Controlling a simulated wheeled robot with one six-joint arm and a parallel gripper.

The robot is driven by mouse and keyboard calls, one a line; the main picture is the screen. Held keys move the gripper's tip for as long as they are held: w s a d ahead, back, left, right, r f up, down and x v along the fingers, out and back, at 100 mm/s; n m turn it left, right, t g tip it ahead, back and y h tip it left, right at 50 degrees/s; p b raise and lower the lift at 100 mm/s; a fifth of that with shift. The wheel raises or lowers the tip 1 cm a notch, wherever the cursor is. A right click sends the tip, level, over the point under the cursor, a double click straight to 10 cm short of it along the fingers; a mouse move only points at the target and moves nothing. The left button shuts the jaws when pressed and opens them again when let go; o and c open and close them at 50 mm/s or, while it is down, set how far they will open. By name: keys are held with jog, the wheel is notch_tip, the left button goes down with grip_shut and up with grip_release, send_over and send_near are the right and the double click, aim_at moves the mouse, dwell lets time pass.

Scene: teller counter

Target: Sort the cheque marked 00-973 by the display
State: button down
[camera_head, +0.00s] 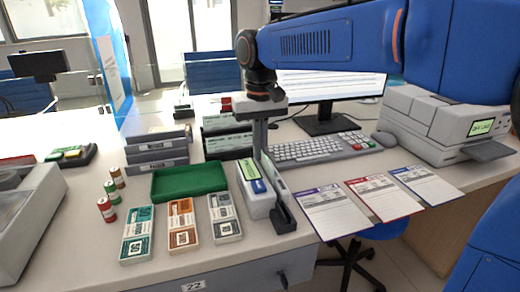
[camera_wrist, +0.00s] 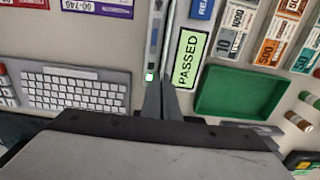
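The display (camera_wrist: 190,58) on the white cheque reader (camera_head: 255,200) is lit green and reads PASSED in the wrist view. A thin pale sheet (camera_head: 274,181) stands on edge at the right side of the reader in the head view. It looks like the cheque, but no number can be read on it. My gripper (camera_head: 262,152) points down over the reader's slot. Its fingers (camera_wrist: 161,86) are close together in the wrist view, around a thin upright edge. Whether they press on it cannot be told. Stacked grey trays (camera_head: 157,152) and further trays (camera_head: 226,132) stand behind.
A green tray (camera_head: 188,181) and banknote bundles (camera_head: 181,225) lie left of the reader. A keyboard (camera_head: 310,150), monitor (camera_head: 325,112) and three forms (camera_head: 330,212) are at the right. Coin rolls (camera_head: 106,209) stand at the left. The counter's front edge is close.

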notch_tip(320, 180, up, 11)
jog(key=shift+r, duration=0.15)
dwell(2.3)
dwell(0.5)
